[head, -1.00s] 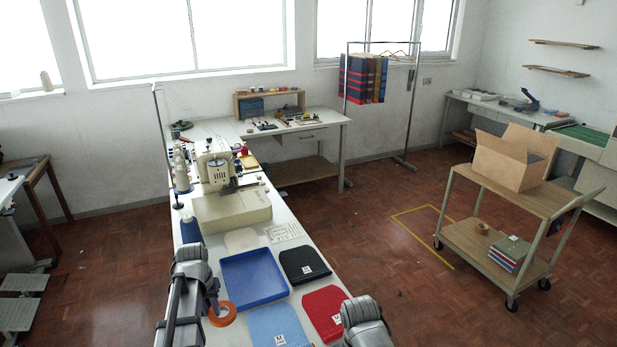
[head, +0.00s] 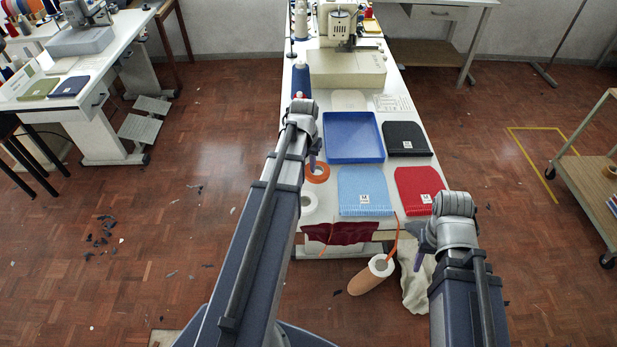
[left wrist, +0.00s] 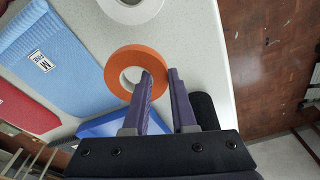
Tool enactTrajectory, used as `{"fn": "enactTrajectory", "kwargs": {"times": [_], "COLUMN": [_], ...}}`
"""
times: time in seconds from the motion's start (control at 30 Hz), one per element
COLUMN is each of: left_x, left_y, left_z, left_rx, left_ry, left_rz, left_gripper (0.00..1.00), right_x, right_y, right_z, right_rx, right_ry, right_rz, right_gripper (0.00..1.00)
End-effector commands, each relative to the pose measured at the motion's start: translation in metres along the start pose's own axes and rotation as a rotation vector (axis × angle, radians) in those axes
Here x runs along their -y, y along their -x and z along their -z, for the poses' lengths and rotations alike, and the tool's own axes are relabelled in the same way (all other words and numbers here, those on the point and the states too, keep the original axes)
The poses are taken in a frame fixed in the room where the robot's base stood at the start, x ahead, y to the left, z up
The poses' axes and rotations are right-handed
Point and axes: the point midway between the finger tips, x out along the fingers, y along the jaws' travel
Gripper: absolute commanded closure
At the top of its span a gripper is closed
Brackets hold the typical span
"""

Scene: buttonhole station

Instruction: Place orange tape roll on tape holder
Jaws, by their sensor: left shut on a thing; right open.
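The orange tape roll (head: 318,173) is at the left edge of the white table, left of the blue tray. My left gripper (head: 314,160) is shut on its ring. The left wrist view shows the roll (left wrist: 117,72) with one finger of the left gripper (left wrist: 160,74) in its hole and the other outside the rim. I cannot tell whether the roll still touches the table. My right gripper (head: 419,261) is open and empty beyond the table's front right corner. I cannot make out a tape holder in the present views.
A white roll (head: 308,203) lies just in front of the orange one. The blue tray (head: 353,160), light blue, red and black pieces cover the table. Floor is open to the left.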

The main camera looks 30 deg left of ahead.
Motion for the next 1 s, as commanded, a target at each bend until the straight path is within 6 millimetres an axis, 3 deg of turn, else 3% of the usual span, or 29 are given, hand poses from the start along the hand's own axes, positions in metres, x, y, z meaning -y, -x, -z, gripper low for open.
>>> {"fn": "enactTrajectory", "kwargs": {"times": [0.17,0.43,0.87,0.9,1.0], "left_x": [0.000,0.000,0.000,0.000,0.000], "left_y": [-0.007,-0.037,-0.040,-0.039,-0.039], "left_z": [-0.001,-0.005,-0.005,-0.005,-0.005], "left_rx": [0.000,0.000,0.000,0.000,0.000], "left_ry": [0.000,0.000,0.000,0.000,0.000], "left_rz": [0.000,0.000,0.000,0.000,0.000], "left_gripper": [1.00,1.00,1.00,0.73,0.62], "right_x": [0.001,0.004,0.004,0.004,0.004], "right_y": [-0.007,-0.037,-0.040,-0.039,-0.039], "right_z": [0.000,0.002,0.002,0.002,0.002], "right_rx": [0.000,0.000,0.000,0.000,0.000], "right_ry": [0.000,0.000,0.000,0.000,0.000], "right_rz": [0.000,0.000,0.000,0.000,0.000], "right_gripper": [0.50,0.50,0.50,0.50,0.50]}}
